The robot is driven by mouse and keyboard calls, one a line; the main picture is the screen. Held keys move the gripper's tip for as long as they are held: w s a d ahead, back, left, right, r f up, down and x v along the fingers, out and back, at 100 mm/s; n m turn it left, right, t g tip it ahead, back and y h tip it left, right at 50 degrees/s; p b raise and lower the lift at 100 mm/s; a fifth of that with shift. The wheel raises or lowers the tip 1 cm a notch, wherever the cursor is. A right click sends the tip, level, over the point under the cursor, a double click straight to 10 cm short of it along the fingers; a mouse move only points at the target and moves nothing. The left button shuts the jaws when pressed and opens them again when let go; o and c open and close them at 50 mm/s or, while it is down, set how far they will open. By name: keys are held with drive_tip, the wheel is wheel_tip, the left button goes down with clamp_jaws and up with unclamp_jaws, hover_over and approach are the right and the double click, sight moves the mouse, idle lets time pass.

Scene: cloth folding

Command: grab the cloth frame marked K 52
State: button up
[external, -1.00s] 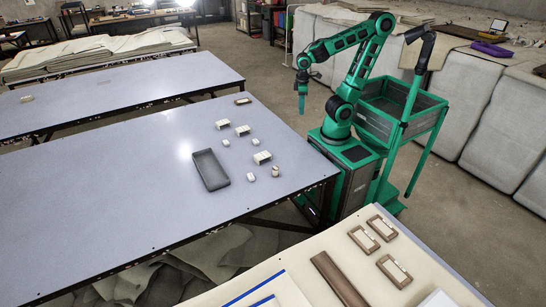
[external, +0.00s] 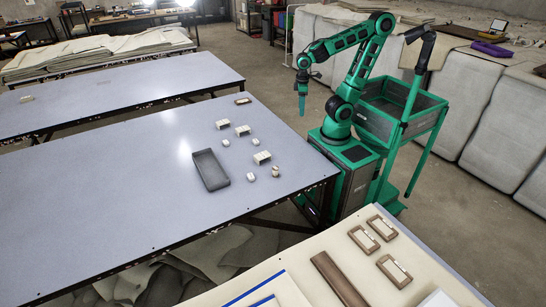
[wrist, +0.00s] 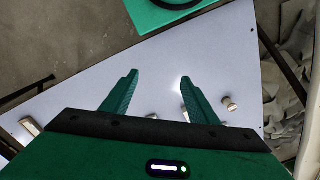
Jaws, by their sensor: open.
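Three brown rectangular frames with pale centres, one at the back (external: 382,228), one in the middle (external: 364,240) and one in front (external: 394,271), lie on the cream table at the bottom right of the external view. Another brown frame (external: 243,100) lies on the far right corner of the grey table; a brown-edged piece, seemingly this one, shows at the left of the wrist view (wrist: 30,126). No marking is readable, so I cannot tell which is K 52. My gripper (external: 301,107) points down, apart from all of them. Its fingers (wrist: 158,82) are spread and empty in the wrist view.
The grey table (external: 120,185) holds a dark tray (external: 211,169), several small white blocks and a small cylinder (external: 275,171), also in the wrist view (wrist: 229,103). A brown strip (external: 338,279) lies on the cream table. The grey table's left part is clear.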

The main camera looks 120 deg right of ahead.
drive_tip(key=o, duration=1)
drive_tip(key=n+h, duration=1.4)
drive_tip(key=n, duration=1)
approach(244, 102)
drive_tip(key=shift+g, duration=0.3)
drive_tip(key=shift+w+x, duration=0.1)
drive_tip(key=shift+x, duration=2.05)
drive_tip(key=shift+w+x, duration=0.15)
drive_tip(key=shift+x, duration=2)
